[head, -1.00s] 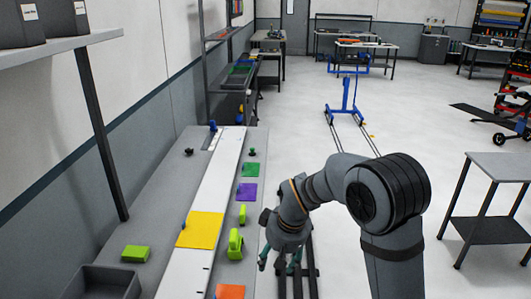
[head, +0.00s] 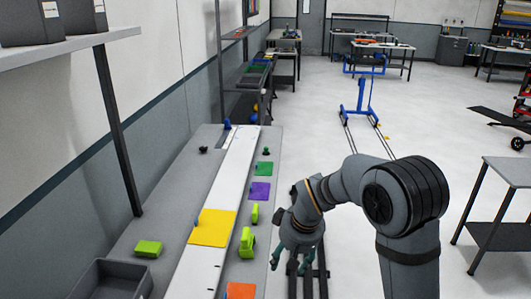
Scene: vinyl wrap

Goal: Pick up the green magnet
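Several green things are on the grey bench, and I cannot tell for sure which is the magnet. A small upright lime-green piece (head: 255,213) stands right of the white strip. A larger lime-green handled piece (head: 247,243) is just nearer. A lime-green block (head: 148,248) lies left of the strip. A small dark green knob-like piece (head: 266,152) stands behind a flat green square (head: 263,168) farther back. My gripper (head: 289,266), with teal fingers, hangs beyond the bench's right edge, beside the handled piece. Its fingers look apart, with nothing seen between them.
The bench (head: 170,215) carries a long white strip (head: 225,186), a yellow square (head: 211,228), a purple square (head: 260,191) and an orange square (head: 240,291). A dark open bin (head: 112,280) sits at the near left. A shelf (head: 70,36) overhangs the left side. A side table (head: 510,180) stands right.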

